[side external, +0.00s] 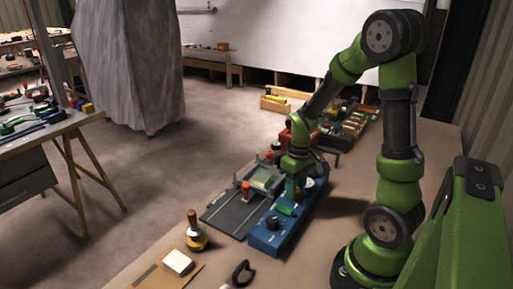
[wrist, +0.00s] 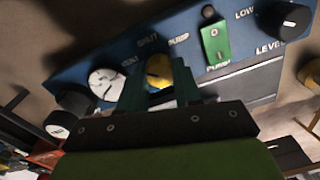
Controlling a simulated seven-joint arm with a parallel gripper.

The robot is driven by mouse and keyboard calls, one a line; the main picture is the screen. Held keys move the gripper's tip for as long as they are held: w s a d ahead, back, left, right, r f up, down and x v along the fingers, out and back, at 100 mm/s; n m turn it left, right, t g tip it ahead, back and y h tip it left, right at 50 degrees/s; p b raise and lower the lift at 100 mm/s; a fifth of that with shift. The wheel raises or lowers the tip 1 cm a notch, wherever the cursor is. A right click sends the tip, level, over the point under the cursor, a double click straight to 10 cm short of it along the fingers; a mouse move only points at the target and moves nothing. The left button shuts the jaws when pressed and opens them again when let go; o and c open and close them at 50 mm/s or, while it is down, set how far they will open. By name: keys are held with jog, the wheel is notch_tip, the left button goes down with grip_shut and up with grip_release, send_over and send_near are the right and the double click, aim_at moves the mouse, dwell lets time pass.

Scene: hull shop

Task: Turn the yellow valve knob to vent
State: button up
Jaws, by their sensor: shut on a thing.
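The yellow valve knob (wrist: 158,68) sits on a blue panel (wrist: 85,58) in the wrist view. My gripper (wrist: 158,86) has one dark green finger on each side of it and is shut on the knob. White lettering lies around the knob, and one word looks like SHUT. I cannot tell which mark the knob points to. In the side view my gripper (side external: 296,182) is down at the blue panel (side external: 268,238), and the knob is hidden there.
On the panel, a white dial (wrist: 105,84), a green switch (wrist: 214,42) and a black LEVEL knob (wrist: 283,20) stand near the valve. A grey tray (side external: 232,212) lies alongside. An orange-topped item (side external: 195,236) and a pale block (side external: 178,261) are nearer the camera.

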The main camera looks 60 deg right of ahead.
jog(key=shift+n, duration=1.1)
jog(key=o, duration=1)
jog(key=shift+o, duration=0.2)
notch_tip(320, 180, up, 17)
jog(key=shift+d, duration=0.2)
jog(key=s+a+r+m+t+y, duration=0.1)
jog(key=a+t, duration=0.2)
jog(key=a, duration=0.5)
jog(key=a+r+m+t, duration=0.1)
jog(key=a+t, duration=0.3)
jog(key=a, duration=0.5)
jog(key=shift+s+a+m+y, duration=0.15)
jog(key=shift+s+m+y, duration=0.25)
jog(key=shift+m, duration=0.3)
